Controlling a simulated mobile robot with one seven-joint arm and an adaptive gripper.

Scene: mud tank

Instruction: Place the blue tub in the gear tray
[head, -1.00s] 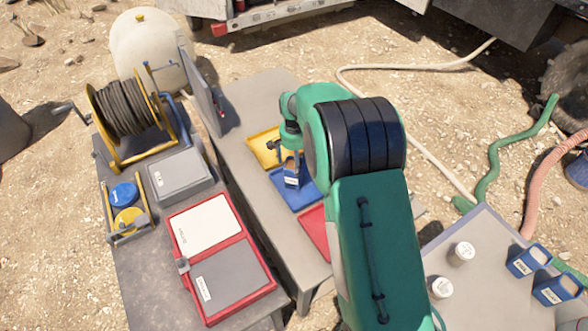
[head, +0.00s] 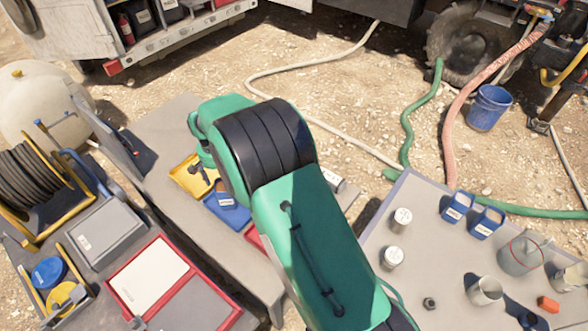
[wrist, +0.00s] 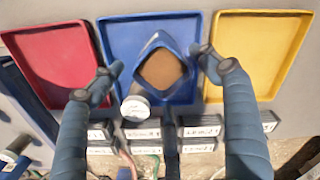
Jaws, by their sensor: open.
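A blue tub (wrist: 161,66) with a squarish rim and a brown inside sits in the blue tray (wrist: 119,32), in the middle of the wrist view. My gripper (wrist: 160,72) is open, with one finger on each side of the tub. Contact between fingers and tub is unclear. A red tray (wrist: 52,45) lies to the left and a yellow tray (wrist: 262,50) to the right. The head view shows the yellow tray (head: 187,181) and the labelled tub (head: 227,200), partly hidden by my arm. The tray labels are unreadable, so I cannot tell which is the gear tray.
A white jar (wrist: 135,107) stands by the blue tray's near edge. On the right table (head: 420,245) are two blue labelled containers (head: 457,207) (head: 487,222), white jars (head: 401,219) and metal cups. A red case (head: 160,284) lies at lower left.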

